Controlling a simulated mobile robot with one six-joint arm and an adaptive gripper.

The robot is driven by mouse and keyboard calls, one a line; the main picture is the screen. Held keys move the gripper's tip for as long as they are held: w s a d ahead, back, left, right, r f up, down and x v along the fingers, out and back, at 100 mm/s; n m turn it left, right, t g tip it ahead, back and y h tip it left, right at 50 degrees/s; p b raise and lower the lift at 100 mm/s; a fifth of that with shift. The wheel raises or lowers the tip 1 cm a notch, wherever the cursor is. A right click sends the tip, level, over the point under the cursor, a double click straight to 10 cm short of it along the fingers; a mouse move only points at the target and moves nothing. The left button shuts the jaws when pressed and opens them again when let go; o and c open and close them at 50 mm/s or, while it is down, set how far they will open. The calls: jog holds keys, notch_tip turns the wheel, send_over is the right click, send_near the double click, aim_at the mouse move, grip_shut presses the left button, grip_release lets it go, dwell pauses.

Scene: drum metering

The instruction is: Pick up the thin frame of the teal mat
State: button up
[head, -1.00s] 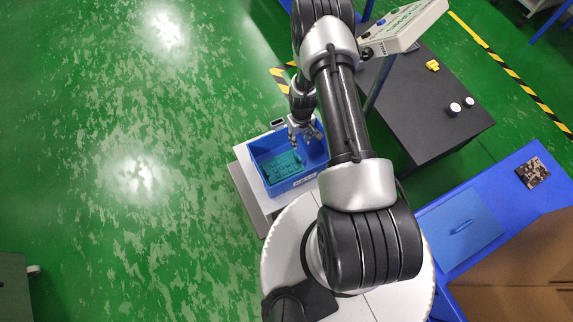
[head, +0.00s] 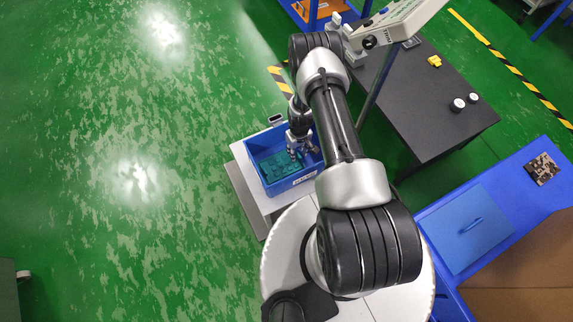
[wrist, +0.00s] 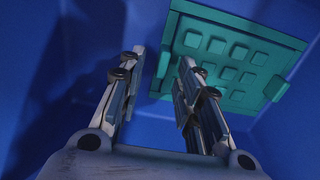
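The teal mat (head: 279,166) lies in a blue bin (head: 292,184), low on its floor. In the wrist view the mat (wrist: 228,56) shows a raised rim with several square bumps inside it, at the upper right. The thin rim or frame (wrist: 240,23) runs around its edge. My gripper (wrist: 160,62) is open, its two fingers apart with nothing between them. The right fingertip overlaps the mat's left edge in the wrist view; I cannot tell whether they touch. In the head view my gripper (head: 297,153) is down inside the bin, over the mat's right part.
The bin's walls (wrist: 60,70) stand close around my gripper. The bin stands on a light stand. A dark table (head: 425,105) with two white-topped round items and a yellow piece is at right. A blue bench (head: 500,215) is at lower right.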

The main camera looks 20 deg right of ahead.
grip_shut()
dwell(0.3)
jog(key=shift+r, duration=0.2)
notch_tip(320, 180, up, 25)
jog(key=p, duration=1)
dwell(0.7)
jog(key=shift+f, duration=0.15)
